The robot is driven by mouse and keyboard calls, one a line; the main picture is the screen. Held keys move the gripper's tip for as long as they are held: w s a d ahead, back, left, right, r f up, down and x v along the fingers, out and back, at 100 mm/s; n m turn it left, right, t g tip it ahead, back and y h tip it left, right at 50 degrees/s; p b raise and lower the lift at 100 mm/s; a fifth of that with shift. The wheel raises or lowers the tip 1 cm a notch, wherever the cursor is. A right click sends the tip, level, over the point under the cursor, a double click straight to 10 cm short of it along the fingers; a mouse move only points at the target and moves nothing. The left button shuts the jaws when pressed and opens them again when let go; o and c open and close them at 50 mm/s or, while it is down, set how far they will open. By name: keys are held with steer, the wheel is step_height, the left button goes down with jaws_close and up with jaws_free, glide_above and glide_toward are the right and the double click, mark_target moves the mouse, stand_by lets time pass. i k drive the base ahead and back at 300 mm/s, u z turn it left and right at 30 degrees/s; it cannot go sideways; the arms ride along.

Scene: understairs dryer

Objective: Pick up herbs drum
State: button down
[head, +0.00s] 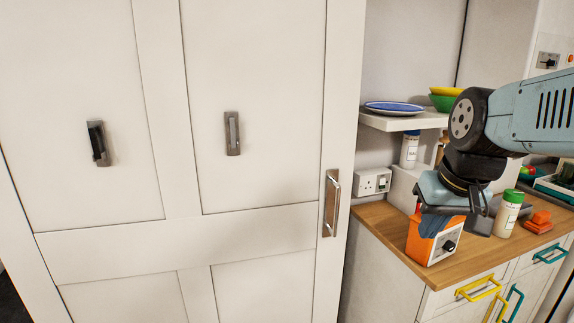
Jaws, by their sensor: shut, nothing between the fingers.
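A small pale drum with a green lid (508,214) stands upright on the wooden counter, at the right in the head view; it is likely the herbs drum, but its label is too small to read. My gripper (458,210) is to the left of this drum, above the orange appliance. It is shut and empty, apart from the drum. Its fingertips are partly hidden by its own body and hard to make out.
An orange appliance (420,246) with a white face stands at the counter's (463,258) front left. A blue-lidded jar (409,151) stands behind, below a shelf (398,122) with plates and bowls. Orange blocks (538,222) lie right of the drum. A tall cabinet (262,180) fills the left.

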mark_target(508, 213)
steer(key=k, duration=1)
steer(key=u, duration=0.3)
steer(key=i, duration=0.1)
steer(key=z, duration=2.4)
steer(key=i, duration=1.85)
